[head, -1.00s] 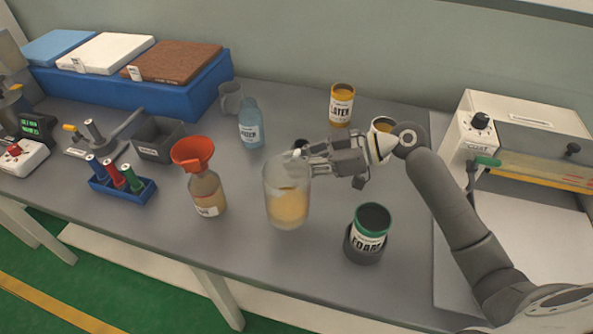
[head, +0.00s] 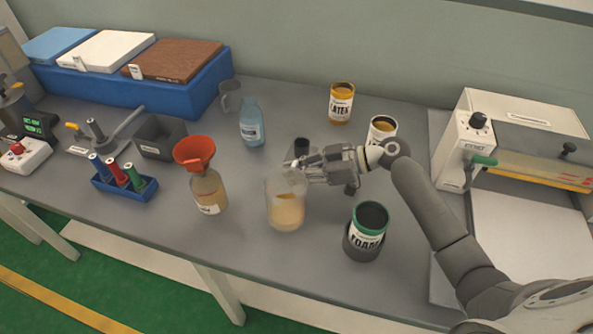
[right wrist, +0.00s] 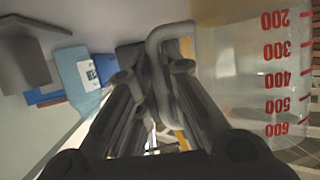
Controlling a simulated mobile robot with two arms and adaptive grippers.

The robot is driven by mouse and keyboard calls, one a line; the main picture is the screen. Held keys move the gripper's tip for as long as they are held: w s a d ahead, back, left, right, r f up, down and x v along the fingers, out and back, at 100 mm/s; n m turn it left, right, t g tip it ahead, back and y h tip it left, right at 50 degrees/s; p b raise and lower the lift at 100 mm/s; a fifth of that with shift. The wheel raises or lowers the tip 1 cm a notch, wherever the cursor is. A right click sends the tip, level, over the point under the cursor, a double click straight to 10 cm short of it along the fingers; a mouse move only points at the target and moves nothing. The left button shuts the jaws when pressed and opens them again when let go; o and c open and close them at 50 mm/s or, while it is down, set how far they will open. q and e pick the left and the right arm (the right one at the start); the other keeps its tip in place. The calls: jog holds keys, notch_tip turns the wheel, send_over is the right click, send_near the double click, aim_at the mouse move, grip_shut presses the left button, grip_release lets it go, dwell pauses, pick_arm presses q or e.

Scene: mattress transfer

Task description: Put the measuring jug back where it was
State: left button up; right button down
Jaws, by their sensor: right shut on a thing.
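The measuring jug (head: 286,205) is clear, with pale yellow liquid in its lower part. It is upright at the front middle of the bench, between the funnel bottle and the FOAM can. In the right wrist view the jug (right wrist: 255,75) shows red marks from 200 to 600, upside down. My right gripper (head: 308,170) is shut on the jug's handle (right wrist: 165,60) from the right. I cannot tell for certain whether the jug's base touches the bench. My left gripper is not in view.
A bottle with a red funnel (head: 207,185) stands close left of the jug. The FOAM can (head: 367,230) stands to its right. A blue bottle (head: 251,125), LATEX can (head: 341,103) and another can (head: 381,130) stand behind. Bare bench (head: 250,235) lies in front.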

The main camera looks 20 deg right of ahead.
jog(key=shift+f, duration=0.15)
jog(key=c, duration=1.6)
grip_release()
jog(key=shift+o, duration=0.2)
jog(key=shift+r, duration=0.3)
jog(key=b+v, duration=0.2)
jog(key=v, duration=1)
